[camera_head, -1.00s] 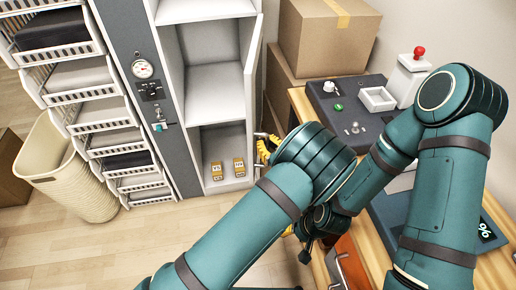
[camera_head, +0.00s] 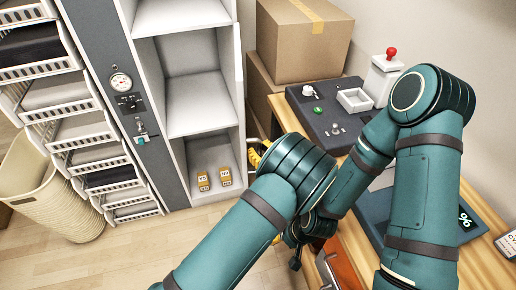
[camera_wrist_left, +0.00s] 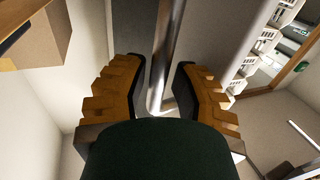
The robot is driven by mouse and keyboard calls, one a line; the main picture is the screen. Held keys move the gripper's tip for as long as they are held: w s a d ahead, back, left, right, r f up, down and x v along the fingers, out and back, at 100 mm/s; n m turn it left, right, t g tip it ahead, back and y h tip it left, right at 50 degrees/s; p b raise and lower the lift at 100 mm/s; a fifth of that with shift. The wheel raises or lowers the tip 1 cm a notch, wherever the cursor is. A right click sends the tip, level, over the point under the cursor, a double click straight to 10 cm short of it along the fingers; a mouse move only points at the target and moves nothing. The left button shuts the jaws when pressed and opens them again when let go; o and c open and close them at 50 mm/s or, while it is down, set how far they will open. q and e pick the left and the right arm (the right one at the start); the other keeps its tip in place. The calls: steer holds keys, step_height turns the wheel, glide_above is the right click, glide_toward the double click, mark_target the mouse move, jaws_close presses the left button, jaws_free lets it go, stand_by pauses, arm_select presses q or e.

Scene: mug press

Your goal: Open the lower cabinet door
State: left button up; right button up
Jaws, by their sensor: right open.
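The white cabinet (camera_head: 190,147) stands open at the front. Its door (camera_head: 239,60) shows as a narrow, nearly edge-on white panel at the right side of the opening. My left gripper (camera_head: 256,155) is beside that door's outer side, partly hidden by my arm. In the left wrist view a silver bar handle (camera_wrist_left: 164,60) passes between the two orange fingers of the left gripper (camera_wrist_left: 163,97). The fingers are apart, with a gap to the bar at least on the right. My right gripper (camera_head: 281,238) is lower, mostly hidden behind my arm; it is open.
Two small yellow boxes (camera_head: 204,182) stand on the cabinet's bottom shelf. Cardboard boxes (camera_head: 300,45) and a wooden table (camera_head: 490,262) stand to the right. An orange drawer front (camera_head: 345,265) is below. White baskets (camera_head: 82,130) and a woven bin (camera_head: 60,205) are left.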

arm_select(q)
steer(key=shift+o, duration=0.8)
steer(key=shift+r, duration=0.1)
step_height(320, 180, up, 10)
steer(key=shift+r, duration=0.1)
